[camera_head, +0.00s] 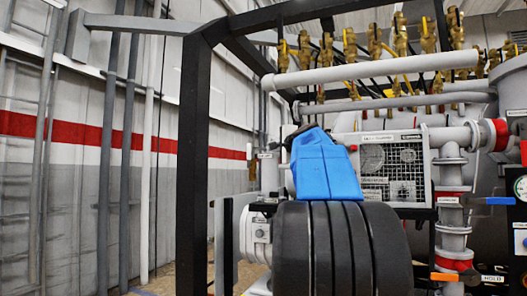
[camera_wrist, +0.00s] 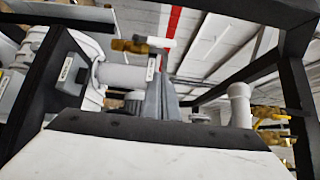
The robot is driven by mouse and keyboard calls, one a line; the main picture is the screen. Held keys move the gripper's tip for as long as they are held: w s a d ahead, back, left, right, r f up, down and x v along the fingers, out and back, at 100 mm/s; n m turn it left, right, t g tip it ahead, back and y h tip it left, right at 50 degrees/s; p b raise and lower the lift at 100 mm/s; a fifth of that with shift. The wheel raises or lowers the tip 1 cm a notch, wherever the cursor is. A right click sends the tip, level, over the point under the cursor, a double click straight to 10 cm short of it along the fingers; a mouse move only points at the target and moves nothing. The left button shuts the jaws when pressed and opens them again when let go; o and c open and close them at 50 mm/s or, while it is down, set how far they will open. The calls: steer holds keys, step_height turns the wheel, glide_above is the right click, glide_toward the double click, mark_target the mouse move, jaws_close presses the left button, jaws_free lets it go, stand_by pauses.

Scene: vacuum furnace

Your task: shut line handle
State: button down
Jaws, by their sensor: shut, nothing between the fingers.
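In the wrist view, a grey line (camera_wrist: 122,77) ends in a small brass valve with a yellow handle (camera_wrist: 130,46); a white label is on the line. A brass valve with a yellow part (camera_head: 251,155) also shows at the left of the furnace in the head view, beside a small white label. My gripper (camera_wrist: 165,82) shows as grey fingers beyond the dark plate edge in the wrist view. It is shut and empty, close below the brass valve in that picture. I cannot tell whether it touches the handle.
A black frame post (camera_head: 194,160) stands left of my arm, with frame beams above. Brass valves (camera_head: 375,42) line the top pipe. A blue lever (camera_head: 497,201) and an orange lever (camera_head: 443,277) are at the right. Grey wall pipes (camera_head: 106,150) stand at the left.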

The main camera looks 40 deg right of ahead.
glide_toward(249, 156)
steer(key=w+d+r, duration=0.1)
steer(key=d+r, duration=0.1)
steer(key=d, duration=0.3)
steer(key=shift+w+a, duration=0.3)
steer(key=shift+w, duration=0.65)
steer(key=shift+w+a, duration=0.3)
steer(key=shift+w, duration=0.6)
steer(key=shift+r, duration=0.15)
steer(key=shift+w+a+n+g, duration=0.1)
steer(key=shift+w+n+g, duration=0.05)
steer(key=shift+n+g, duration=0.15)
